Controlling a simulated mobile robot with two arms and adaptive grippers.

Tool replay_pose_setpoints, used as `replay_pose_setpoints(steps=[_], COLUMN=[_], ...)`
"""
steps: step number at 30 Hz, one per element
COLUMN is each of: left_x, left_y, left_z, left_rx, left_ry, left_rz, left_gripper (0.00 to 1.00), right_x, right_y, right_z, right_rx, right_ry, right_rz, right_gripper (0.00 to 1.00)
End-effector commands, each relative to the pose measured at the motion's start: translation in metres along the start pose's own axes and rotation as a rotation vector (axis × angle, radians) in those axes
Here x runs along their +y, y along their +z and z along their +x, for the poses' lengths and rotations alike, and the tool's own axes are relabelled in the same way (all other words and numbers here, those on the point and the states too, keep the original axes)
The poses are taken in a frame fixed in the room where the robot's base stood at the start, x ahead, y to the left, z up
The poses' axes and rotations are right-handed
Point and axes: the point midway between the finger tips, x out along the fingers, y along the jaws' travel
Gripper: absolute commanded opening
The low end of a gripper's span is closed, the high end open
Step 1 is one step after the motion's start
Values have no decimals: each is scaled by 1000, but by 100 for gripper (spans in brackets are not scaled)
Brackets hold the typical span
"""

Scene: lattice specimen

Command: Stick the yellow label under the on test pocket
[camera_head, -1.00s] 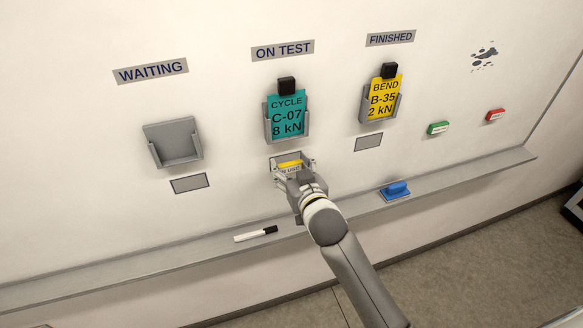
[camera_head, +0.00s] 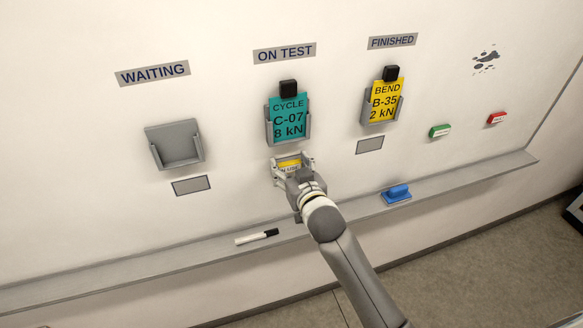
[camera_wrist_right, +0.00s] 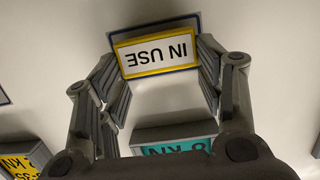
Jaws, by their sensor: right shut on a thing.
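The yellow-bordered label (camera_wrist_right: 157,52) reads IN USE, upside down in the right wrist view. My right gripper (camera_wrist_right: 160,62) is shut on it, one finger at each side. In the head view the label (camera_head: 289,164) is partly hidden by my right gripper (camera_head: 293,168), just below the on test pocket (camera_head: 270,130). That pocket holds a teal CYCLE C-07 card (camera_head: 289,118) with a black clip. A grey, dark-edged patch (camera_wrist_right: 193,22) shows behind the label. I cannot tell whether the label touches it. My left gripper is not in view.
The empty waiting pocket (camera_head: 175,145) is at left, with a grey patch (camera_head: 191,186) below. The finished pocket (camera_head: 368,108) holds a yellow card (camera_head: 385,101). A ledge (camera_head: 450,175) below carries a marker (camera_head: 256,237) and a blue eraser (camera_head: 397,193). Green (camera_head: 440,131) and red (camera_head: 496,118) labels are at right.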

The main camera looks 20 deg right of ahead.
Motion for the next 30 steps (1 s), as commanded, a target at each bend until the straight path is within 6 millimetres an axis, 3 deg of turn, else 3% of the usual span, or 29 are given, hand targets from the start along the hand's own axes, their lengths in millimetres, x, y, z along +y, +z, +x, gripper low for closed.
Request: replay_pose_setpoints(steps=[22,23,28,30], left_x=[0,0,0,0], left_y=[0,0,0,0], left_z=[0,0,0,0], left_rx=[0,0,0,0], left_ry=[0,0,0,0], left_rz=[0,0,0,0], left_gripper=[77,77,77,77], right_x=[0,0,0,0], right_y=[-3,-4,-3,-2], right_z=[6,6,6,6], right_rx=[5,5,4,3], right_ry=[0,0,0,0], right_rz=[0,0,0,0], right_gripper=[41,63,85,87])
